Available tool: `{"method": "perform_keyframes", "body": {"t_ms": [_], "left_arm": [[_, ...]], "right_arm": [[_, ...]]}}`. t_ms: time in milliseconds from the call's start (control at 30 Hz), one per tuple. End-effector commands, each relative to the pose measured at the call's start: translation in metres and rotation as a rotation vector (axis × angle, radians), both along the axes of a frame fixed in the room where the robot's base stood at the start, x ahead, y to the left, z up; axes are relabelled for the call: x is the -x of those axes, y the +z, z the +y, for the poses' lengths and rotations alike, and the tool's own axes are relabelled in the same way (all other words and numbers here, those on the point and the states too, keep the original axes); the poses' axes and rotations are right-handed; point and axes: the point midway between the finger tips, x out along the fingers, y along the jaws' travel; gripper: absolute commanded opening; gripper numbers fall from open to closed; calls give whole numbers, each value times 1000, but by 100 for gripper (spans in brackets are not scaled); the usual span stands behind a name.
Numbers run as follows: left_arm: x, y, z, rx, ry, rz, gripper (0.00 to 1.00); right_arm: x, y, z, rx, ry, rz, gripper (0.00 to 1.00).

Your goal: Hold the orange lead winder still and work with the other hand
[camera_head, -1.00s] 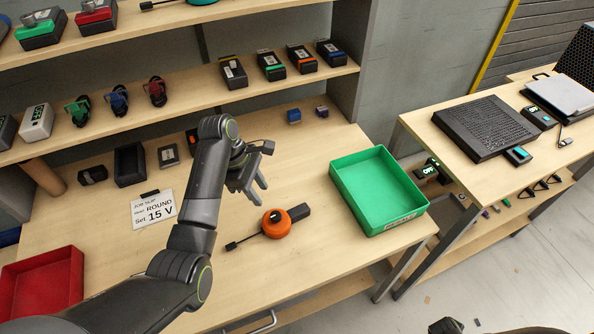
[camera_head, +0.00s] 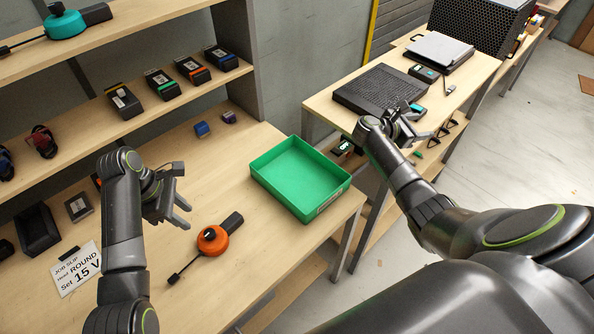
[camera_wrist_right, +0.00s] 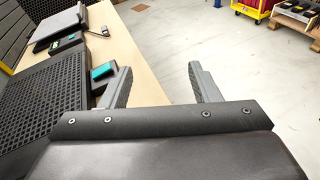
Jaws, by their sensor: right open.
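The orange lead winder (camera_head: 211,240) lies on the wooden bench, a round orange disc with a dark block at one end and a short dark lead ending in a plug (camera_head: 174,278). My left gripper (camera_head: 180,212) is above and to the left of the winder, apart from it, its fingers spread and empty. My right gripper (camera_head: 424,126) is open and empty by the front edge of the right-hand table. Its two fingers also show apart in the right wrist view (camera_wrist_right: 160,82).
A green tray (camera_head: 337,196) stands right of the winder. A job slip (camera_head: 77,269) reads "ROUND" and "Set 15 V". The right-hand table carries a black perforated mat (camera_head: 350,97) and small devices with teal screens. A gap separates the two tables. Shelves with several adapters stand behind the bench.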

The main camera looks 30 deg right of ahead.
Motion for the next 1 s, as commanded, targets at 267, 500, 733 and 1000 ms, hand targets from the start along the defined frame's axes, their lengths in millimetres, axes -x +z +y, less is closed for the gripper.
{"method": "perform_keyframes", "body": {"t_ms": [267,500,733,1000], "left_arm": [[0,0,0,0,0,0,36],[0,0,0,0,0,0,36],[0,0,0,0,0,0,36],[0,0,0,0,0,0,36]], "right_arm": [[-117,100,80,-125,198,-327,56],[-184,195,161,-241,373,-569,56],[-179,112,273,-580,384,-382,56],[-136,35,409,-935,409,-74,56]]}}
